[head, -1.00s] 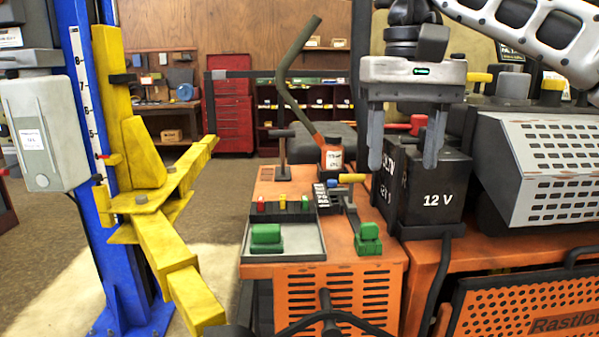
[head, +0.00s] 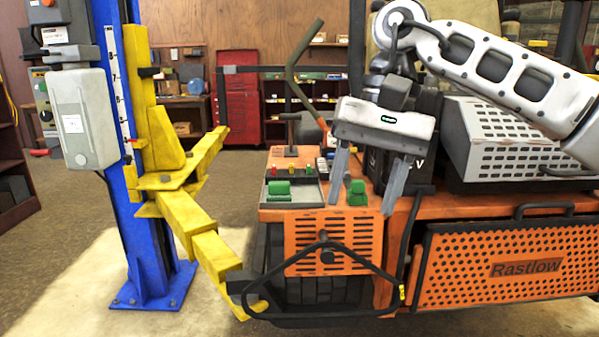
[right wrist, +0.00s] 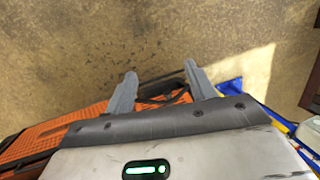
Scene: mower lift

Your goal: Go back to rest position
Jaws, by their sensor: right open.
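My right gripper (head: 365,203) is open, with its two grey fingers apart and nothing between them. It hangs fingers-down and tilted in front of the orange mower (head: 440,212), its fingers overlapping the mower's front panel in the head view. In the right wrist view, the open gripper (right wrist: 160,76) has bare floor (right wrist: 150,35) beyond its fingertips and part of the orange mower (right wrist: 60,130) below. The black 12 V battery (head: 375,170) is mostly hidden behind the gripper. My left gripper is not in view.
A blue lift post (head: 150,240) with a yellow arm (head: 190,215) stands left of the mower. A grey tray (head: 310,197) and green blocks (head: 358,190) sit on the mower. A black bar (head: 330,315) juts from its front. Open floor lies at the left.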

